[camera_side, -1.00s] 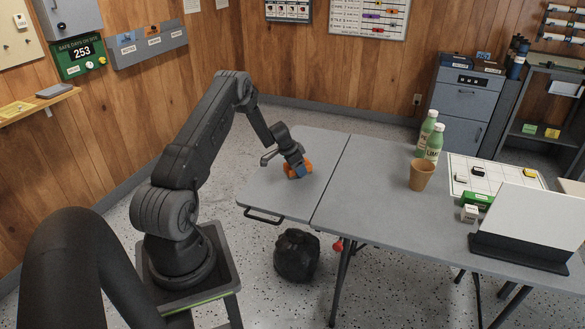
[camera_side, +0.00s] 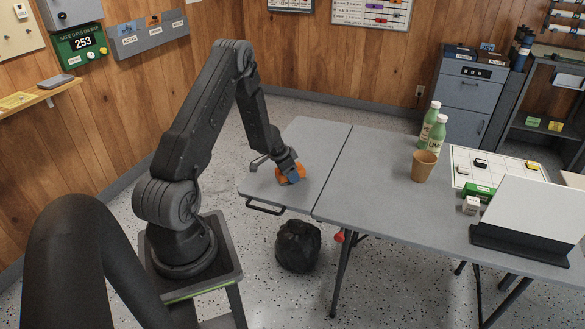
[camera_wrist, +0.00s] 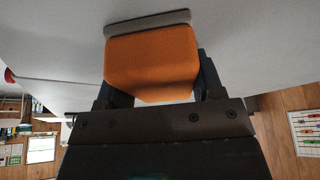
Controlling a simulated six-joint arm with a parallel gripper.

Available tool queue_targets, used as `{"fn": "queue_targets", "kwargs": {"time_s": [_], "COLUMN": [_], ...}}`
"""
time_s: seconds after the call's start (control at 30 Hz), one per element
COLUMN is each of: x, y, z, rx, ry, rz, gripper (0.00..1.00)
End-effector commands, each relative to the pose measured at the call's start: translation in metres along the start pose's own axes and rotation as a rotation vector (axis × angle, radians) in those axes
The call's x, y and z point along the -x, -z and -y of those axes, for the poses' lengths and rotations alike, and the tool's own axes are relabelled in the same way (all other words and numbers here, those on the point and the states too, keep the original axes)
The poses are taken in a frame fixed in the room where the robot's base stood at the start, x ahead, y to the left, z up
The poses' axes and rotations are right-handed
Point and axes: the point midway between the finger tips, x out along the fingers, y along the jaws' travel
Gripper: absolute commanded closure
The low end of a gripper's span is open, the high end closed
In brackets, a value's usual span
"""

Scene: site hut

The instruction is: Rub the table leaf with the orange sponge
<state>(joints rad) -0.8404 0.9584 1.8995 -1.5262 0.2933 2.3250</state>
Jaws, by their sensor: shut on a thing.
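The orange sponge (camera_wrist: 152,62) sits between the jaws of my gripper (camera_side: 290,176), which is shut on it. In the side view the sponge (camera_side: 281,175) is low over the grey table leaf (camera_side: 312,148), near its handle edge. It seems to be touching the leaf, though the gripper partly hides the contact. In the wrist view a grey strip lies along the far side of the sponge, against the pale surface. The leaf joins the main table (camera_side: 385,208) along a straight seam.
A black handle (camera_side: 265,207) is on the leaf's front edge. Two green bottles (camera_side: 436,135), a brown cup (camera_side: 423,166), a white sheet (camera_side: 500,168) and a white-panelled stand (camera_side: 535,222) are on the main table. A black bag (camera_side: 298,246) lies on the floor. The leaf is otherwise clear.

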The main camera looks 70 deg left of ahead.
Motion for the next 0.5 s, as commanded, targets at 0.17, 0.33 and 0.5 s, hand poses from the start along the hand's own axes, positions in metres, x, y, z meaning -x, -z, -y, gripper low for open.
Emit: {"fn": "queue_targets", "kwargs": {"time_s": [0.17, 0.33, 0.5], "x": [0.005, 0.008, 0.013], "y": [-0.012, -0.021, -0.032], "z": [-0.013, -0.024, -0.034], "rx": [0.001, -0.001, 0.000], "ry": [-0.001, -0.002, 0.000], "rz": [0.004, 0.003, 0.005], "gripper": [0.58, 0.58, 0.58]}}
